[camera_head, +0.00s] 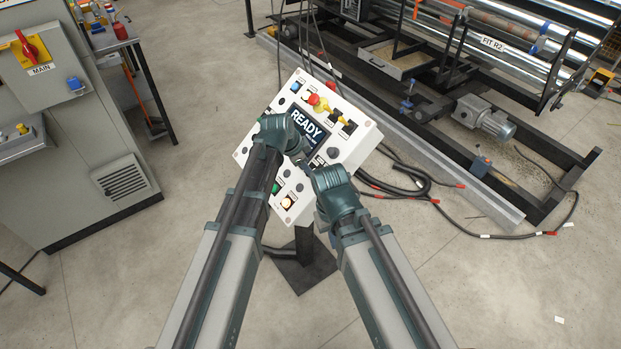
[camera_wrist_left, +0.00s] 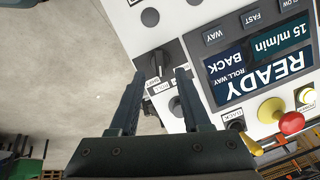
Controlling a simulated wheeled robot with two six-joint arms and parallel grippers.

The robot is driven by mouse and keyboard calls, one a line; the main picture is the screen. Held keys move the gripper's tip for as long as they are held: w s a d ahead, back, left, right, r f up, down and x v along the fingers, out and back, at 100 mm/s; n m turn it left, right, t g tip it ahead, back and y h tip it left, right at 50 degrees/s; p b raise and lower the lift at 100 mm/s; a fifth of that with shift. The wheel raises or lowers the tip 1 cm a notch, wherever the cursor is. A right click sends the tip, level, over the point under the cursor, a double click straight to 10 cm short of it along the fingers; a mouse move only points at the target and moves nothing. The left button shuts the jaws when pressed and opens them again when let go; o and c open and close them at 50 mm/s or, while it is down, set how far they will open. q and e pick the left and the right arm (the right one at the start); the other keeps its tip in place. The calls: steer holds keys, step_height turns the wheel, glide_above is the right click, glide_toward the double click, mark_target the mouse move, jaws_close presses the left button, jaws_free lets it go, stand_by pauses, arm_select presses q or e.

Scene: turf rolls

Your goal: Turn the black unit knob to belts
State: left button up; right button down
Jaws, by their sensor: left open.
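The white control panel (camera_head: 362,140) stands tilted on a post, with a dark display (camera_head: 308,124) reading READY. In the left wrist view, the panel is seen upside down. A black turn knob (camera_wrist_left: 172,60) stands beside the display there, with small labels near it; one seems to read ROLL, and the others are not readable. My left gripper (camera_wrist_left: 158,74) is open. Its fingertips are just short of the knob in the picture, one either side; I cannot tell if they touch the panel. My right arm's wrist (camera_head: 334,188) is over the panel's lower right edge; its jaws cannot be made out.
A red and yellow button (camera_head: 315,101) and several other knobs crowd the panel. A grey cabinet (camera_head: 70,130) with a MAIN switch stands left. A roller machine (camera_head: 490,120) stands at the right, with loose cables (camera_head: 410,185) on the floor before it.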

arm_select(q)
steer(key=b+x, duration=0.3)
steer(key=x, duration=0.2)
steer(key=shift+r, duration=0.1)
jaws_close()
